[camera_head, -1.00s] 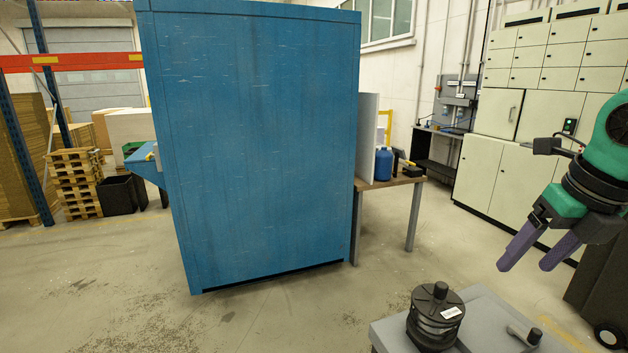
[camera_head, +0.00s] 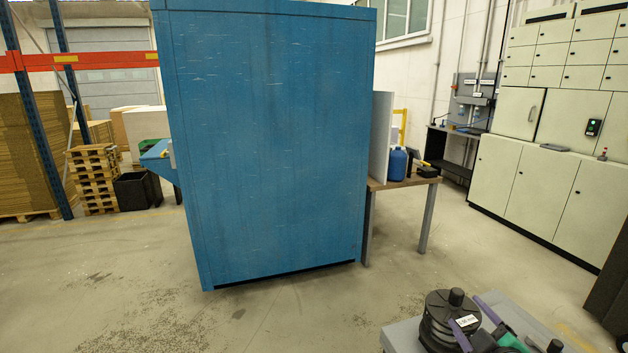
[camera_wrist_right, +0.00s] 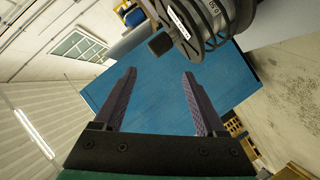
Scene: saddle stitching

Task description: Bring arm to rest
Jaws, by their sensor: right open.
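My right gripper (camera_head: 476,322) is low at the bottom right of the head view, beside the black ribbed cylinder with a white label (camera_head: 436,318). Its two purple fingers stand apart. In the right wrist view the gripper (camera_wrist_right: 159,73) is open with nothing between the fingers. The cylinder (camera_wrist_right: 222,22) shows close by at the top of that view; I cannot tell whether a finger touches it. My left gripper is not in view.
A grey surface (camera_head: 402,336) carries the cylinder. A tall blue cabinet (camera_head: 270,150) stands in the middle, with a small table (camera_head: 408,182) behind it at right. Pale cabinets (camera_head: 545,190) line the right wall. Open floor (camera_head: 520,262) lies between.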

